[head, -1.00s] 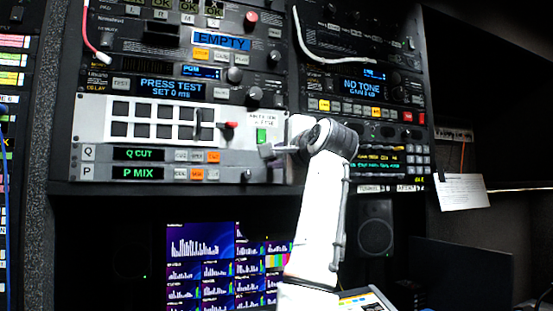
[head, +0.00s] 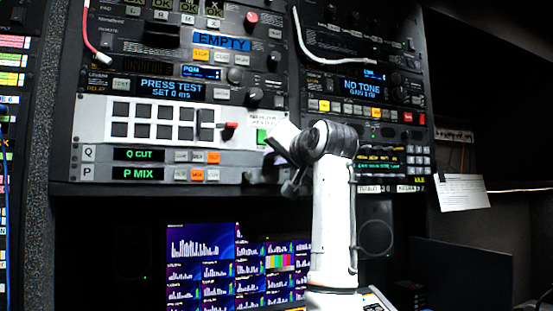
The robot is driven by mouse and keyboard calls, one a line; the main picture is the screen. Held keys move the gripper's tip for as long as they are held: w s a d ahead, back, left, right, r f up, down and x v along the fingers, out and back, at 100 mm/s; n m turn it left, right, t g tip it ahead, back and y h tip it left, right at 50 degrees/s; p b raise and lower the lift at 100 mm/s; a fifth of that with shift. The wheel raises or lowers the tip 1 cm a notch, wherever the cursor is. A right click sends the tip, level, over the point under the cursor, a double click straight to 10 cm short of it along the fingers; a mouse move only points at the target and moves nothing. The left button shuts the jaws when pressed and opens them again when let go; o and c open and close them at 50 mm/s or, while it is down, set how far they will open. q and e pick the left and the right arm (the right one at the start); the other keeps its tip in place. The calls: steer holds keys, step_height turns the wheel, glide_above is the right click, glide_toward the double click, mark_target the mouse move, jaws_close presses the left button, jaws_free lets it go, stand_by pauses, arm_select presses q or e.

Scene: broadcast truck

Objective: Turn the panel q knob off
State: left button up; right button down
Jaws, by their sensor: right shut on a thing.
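My right gripper (head: 262,165) is at that end of the strip, shut on the knob; the fingertips are small and dark. Its white and dark wrist covers the area to the right. My left gripper is not in view.
Panel P (head: 128,174), with a "P MIX" display, lies directly below. A white button panel with a red lever (head: 231,125) sits just above. Monitors (head: 215,265) stand below the rack. A paper sheet (head: 461,191) hangs at right.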

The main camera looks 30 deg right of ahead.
steer(key=n, duration=0.7)
steer(key=shift+w+f, duration=0.1)
steer(key=shift+f, duration=0.05)
steer(key=n, duration=0.7)
steer(key=shift+a, duration=0.1)
stand_by(0.4)
steer(key=c, duration=1.7)
jaws_free()
steer(key=shift+o, duration=0.2)
steer(key=b+v, duration=0.3)
steer(key=v, duration=0.7)
steer(key=shift+s, duration=0.25)
